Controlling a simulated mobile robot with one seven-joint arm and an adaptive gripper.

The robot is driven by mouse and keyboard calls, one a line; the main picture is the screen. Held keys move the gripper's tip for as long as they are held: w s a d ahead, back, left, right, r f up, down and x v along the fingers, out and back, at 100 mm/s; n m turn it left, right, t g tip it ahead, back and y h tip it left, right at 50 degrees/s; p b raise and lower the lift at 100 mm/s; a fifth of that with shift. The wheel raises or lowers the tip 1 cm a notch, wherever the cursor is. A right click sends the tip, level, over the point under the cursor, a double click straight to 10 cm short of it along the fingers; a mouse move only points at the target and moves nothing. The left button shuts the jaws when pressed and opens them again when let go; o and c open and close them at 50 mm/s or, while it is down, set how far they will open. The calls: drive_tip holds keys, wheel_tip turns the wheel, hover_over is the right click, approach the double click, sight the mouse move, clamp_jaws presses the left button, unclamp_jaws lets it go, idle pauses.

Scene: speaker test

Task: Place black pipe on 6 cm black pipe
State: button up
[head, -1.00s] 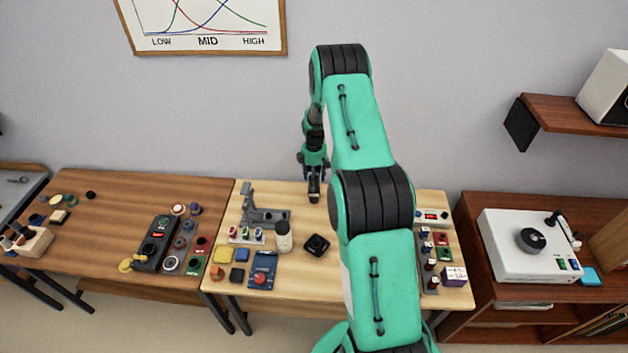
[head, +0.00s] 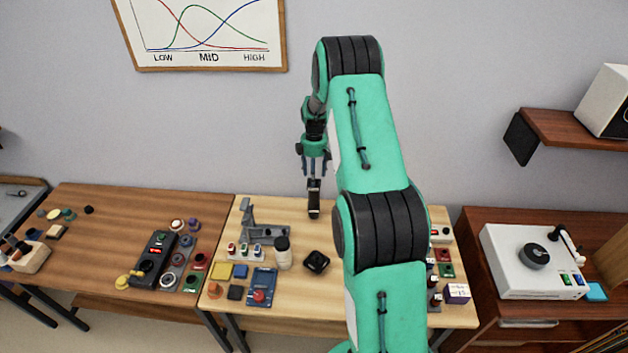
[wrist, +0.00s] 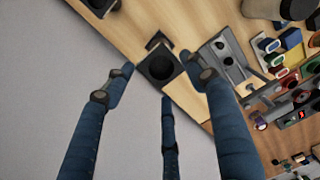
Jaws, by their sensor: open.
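A black pipe (head: 314,197) stands upright at the back of the light wooden table, below my gripper. The wrist view shows it end-on as a square black pipe with a round dark opening (wrist: 158,66). A second dark edge shows just behind it; I cannot clearly make out where the upper pipe ends and the 6 cm black pipe begins. My gripper (head: 317,174) is open above the pipe. In the wrist view its blue fingers are spread around the pipe's outline, with gaps visible.
A low black square piece (head: 317,262) lies in front. Several coloured blocks lie near a blue board (head: 261,284). The wall is close behind.

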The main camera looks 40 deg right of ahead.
drive_tip(key=shift+r, duration=0.15)
idle(0.5)
drive_tip(key=s+a+r+m+t, duration=0.1)
drive_tip(key=a+r, duration=0.4)
drive_tip(key=r, duration=0.3)
drive_tip(key=a+r+m, duration=0.1)
drive_tip(key=a+r, duration=0.5)
drive_tip(key=r, duration=0.3)
drive_tip(key=s+a+r+m+t+h, duration=0.1)
drive_tip(key=s+a+r+m, duration=0.1)
drive_tip(key=s+a+r, duration=0.65)
drive_tip(key=s+a+r+m+t, duration=0.1)
drive_tip(key=s+a+r, duration=0.4)
drive_tip(key=a+r, duration=0.55)
drive_tip(key=s+a+r+m+t, duration=0.1)
drive_tip(key=s+a, duration=0.5)
drive_tip(key=s, duration=0.6)
drive_tip(key=s+a+r+m+t, duration=0.1)
drive_tip(key=s+a, duration=0.5)
drive_tip(key=s, duration=0.6)
drive_tip(key=shift+s+a+r+m+t+y, duration=0.15)
drive_tip(key=shift+a+r+m+t+y, duration=0.25)
drive_tip(key=shift+r+m, duration=0.45)
drive_tip(key=shift+f, duration=0.2)
wheel_tip(320, 180, down, 14)
drive_tip(key=b, duration=1.3)
drive_tip(key=shift+r+b, duration=0.25)
drive_tip(key=shift+b, duration=0.05)
